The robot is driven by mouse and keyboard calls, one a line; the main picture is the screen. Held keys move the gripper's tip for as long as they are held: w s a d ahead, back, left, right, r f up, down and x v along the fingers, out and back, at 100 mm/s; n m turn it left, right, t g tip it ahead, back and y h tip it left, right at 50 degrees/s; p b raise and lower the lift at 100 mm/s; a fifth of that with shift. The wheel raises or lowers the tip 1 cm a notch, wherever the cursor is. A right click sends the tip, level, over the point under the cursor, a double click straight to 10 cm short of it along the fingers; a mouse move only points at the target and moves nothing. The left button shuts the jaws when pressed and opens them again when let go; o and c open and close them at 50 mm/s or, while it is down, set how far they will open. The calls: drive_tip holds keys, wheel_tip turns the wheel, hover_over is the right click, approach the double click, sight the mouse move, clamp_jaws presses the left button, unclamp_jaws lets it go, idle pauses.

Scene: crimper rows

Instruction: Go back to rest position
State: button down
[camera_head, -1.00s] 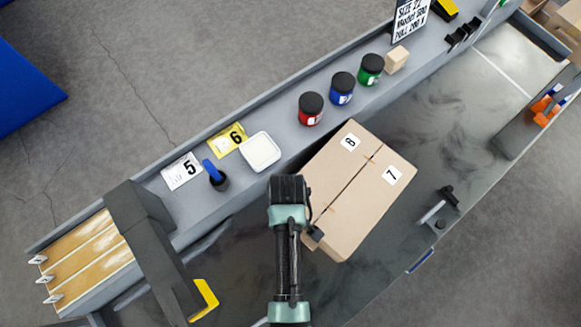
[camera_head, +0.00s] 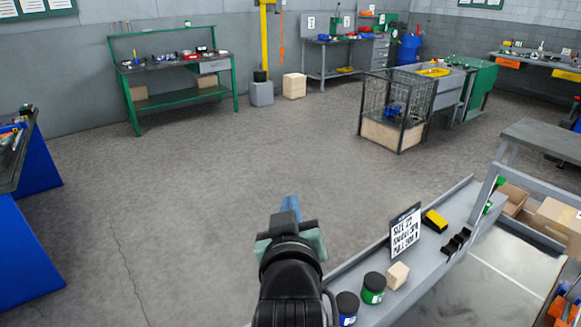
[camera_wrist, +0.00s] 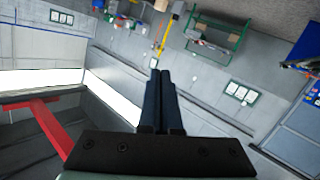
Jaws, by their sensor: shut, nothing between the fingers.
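My gripper (camera_wrist: 161,80) shows in the wrist view with its two dark fingers together and nothing between them. It points out across the room toward the far wall, away from the bench. In the head view my arm rises at the bottom centre, and the gripper (camera_head: 291,205) shows beyond the wrist as a small blue-grey tip. It is raised in front of the open floor and touches nothing that I can see.
The grey bench (camera_head: 345,268) at lower right holds a green jar (camera_head: 373,289), a blue jar (camera_head: 347,308), a wooden block (camera_head: 398,275) and a sign (camera_head: 404,232). A wire cage (camera_head: 397,110) and green workbench (camera_head: 180,95) stand farther back. The floor between is clear.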

drive_tip(key=s+r+m+t, duration=0.1)
drive_tip(key=s+r+t, duration=0.2)
drive_tip(key=r, duration=0.7)
drive_tip(key=s+r+t, duration=0.3)
drive_tip(key=r, duration=0.7)
drive_tip(key=s+r+m+t, duration=0.2)
drive_tip(key=s+r+t, duration=0.3)
drive_tip(key=s+r, duration=0.6)
wheel_tip(320, 180, up, 2)
